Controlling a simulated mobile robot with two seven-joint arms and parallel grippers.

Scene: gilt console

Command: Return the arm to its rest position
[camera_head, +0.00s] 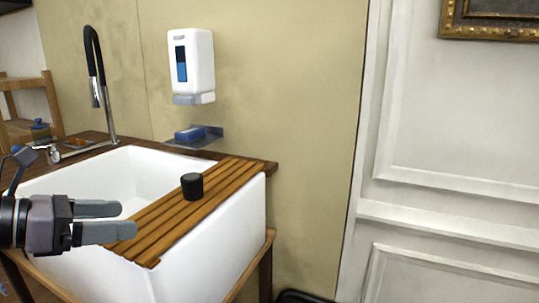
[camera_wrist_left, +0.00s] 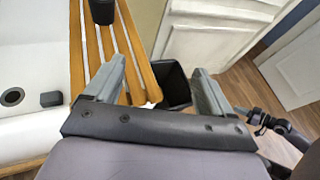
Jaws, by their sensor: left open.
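My left gripper (camera_head: 118,221) comes in from the left in the head view, in front of the white sink and close to the wooden slatted board. Its two fingers are apart with nothing between them. In the left wrist view the open fingers (camera_wrist_left: 160,85) point towards the end of the slats, with a dark bin beyond them. A black cup (camera_head: 192,186) stands upright on the slatted board (camera_head: 160,228), apart from the gripper. The cup also shows at the top of the left wrist view (camera_wrist_left: 102,11).
The white sink (camera_head: 235,232) has a tall black and steel faucet (camera_head: 97,85) behind it. A soap dispenser (camera_head: 192,65) hangs on the wall above a shelf with a blue sponge (camera_head: 190,134). The dark bin (camera_wrist_left: 172,85) stands on the floor.

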